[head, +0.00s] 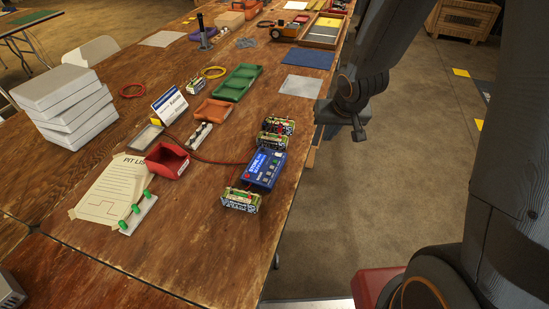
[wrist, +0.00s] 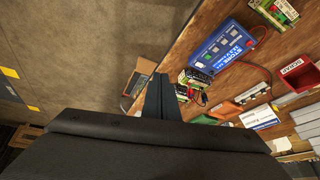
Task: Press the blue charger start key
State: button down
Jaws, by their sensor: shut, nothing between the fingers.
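The blue charger (head: 264,168) lies on the wooden table near its right edge, with white lettering and small keys on top. It also shows at the upper right in the wrist view (wrist: 226,48). The keys are too small to tell which one is blue. My gripper (head: 358,134) is shut and empty. It hangs just off the table's right edge, farther along the table than the charger and apart from it. In the wrist view its closed fingers (wrist: 160,92) stand left of the charger.
Green circuit-like packs lie at the charger's near end (head: 240,200) and far end (head: 277,128). A red cable (head: 215,161) runs to the charger. A red bin (head: 166,160) is to the left. Open floor (head: 400,190) lies right of the table.

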jog(key=w+a+f+y+p, duration=0.1)
jog(key=w+a+f+y, duration=0.1)
jog(key=a, duration=0.5)
jog(key=w+a+f+t+y+p, duration=0.1)
jog(key=w+a+f+y+p, duration=0.1)
jog(key=a, duration=0.5)
jog(key=w+f+y, duration=0.1)
jog(key=w+y, duration=0.1)
jog(key=shift+w+f+p, duration=0.25)
jog(key=shift+w+p, duration=0.05)
jog(key=shift+f, duration=0.15)
jog(key=b, duration=0.7)
send_over(275, 161)
jog(key=f, duration=0.4)
jog(key=s+d+f, duration=0.1)
jog(key=f, duration=0.2)
jog(key=shift+f+b, duration=0.3)
jog(key=shift+f, duration=0.45)
jog(key=shift+f, duration=0.15)
jog(key=shift+f, duration=0.3)
